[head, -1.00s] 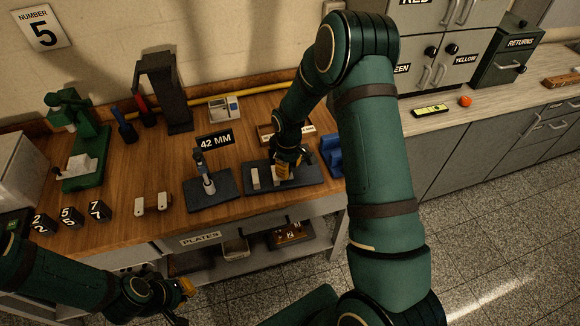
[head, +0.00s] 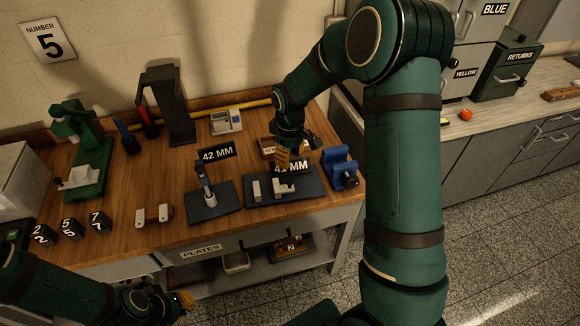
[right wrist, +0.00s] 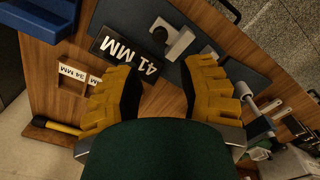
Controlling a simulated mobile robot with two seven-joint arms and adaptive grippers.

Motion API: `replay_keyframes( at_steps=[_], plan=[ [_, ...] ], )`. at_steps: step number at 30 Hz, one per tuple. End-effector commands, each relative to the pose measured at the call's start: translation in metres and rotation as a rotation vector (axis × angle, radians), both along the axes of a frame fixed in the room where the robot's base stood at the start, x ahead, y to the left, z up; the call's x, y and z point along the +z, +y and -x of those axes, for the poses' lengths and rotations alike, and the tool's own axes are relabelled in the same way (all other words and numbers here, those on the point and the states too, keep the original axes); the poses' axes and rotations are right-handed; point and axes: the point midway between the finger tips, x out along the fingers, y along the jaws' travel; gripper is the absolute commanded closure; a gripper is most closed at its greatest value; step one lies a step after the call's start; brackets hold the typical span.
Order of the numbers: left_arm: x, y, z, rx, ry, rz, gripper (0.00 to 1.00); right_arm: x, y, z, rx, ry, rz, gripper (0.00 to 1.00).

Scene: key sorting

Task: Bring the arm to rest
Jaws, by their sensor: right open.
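My right gripper (head: 284,160) is open and empty above the back edge of a dark mat (head: 312,184), near the 41 MM sign (head: 291,167). In the right wrist view its yellow fingers (right wrist: 163,85) are spread wide with nothing between them. The 41 MM sign (right wrist: 128,50) and a pale block with a dark round knob (right wrist: 176,40) lie beyond the fingertips. My left gripper (head: 184,301) is low at the bottom left, in front of the bench; its jaws are too small to read.
A small upright device stands on another dark mat (head: 221,207) beside the 42 MM sign (head: 217,153). A blue fixture (head: 340,166) is right of the right gripper. A green press (head: 82,150) and a tall dark stand (head: 168,105) are further left. The bench front (head: 150,238) is mostly clear.

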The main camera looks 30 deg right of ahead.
Motion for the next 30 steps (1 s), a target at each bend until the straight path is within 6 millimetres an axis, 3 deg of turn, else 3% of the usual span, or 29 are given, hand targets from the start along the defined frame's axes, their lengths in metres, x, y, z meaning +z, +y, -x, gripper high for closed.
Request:
replay_keyframes(
  at_steps=[6,22,26,30],
  plan=[
    [0.000,0.000,0.000,0.000,0.000,0.000,1.00,0.014,0.000,0.000,0.001,0.000,0.000,0.62],
    [0.000,0.000,0.000,0.000,0.000,0.000,1.00,0.012,0.002,0.001,-0.001,0.000,-0.003,0.62],
    [0.000,0.000,0.000,0.000,0.000,0.000,1.00,-0.012,0.021,0.008,-0.022,-0.006,-0.041,0.62],
    [0.000,0.000,0.000,0.000,0.000,0.000,1.00,-0.067,0.073,0.033,-0.108,-0.025,-0.142,0.62]
  ],
)
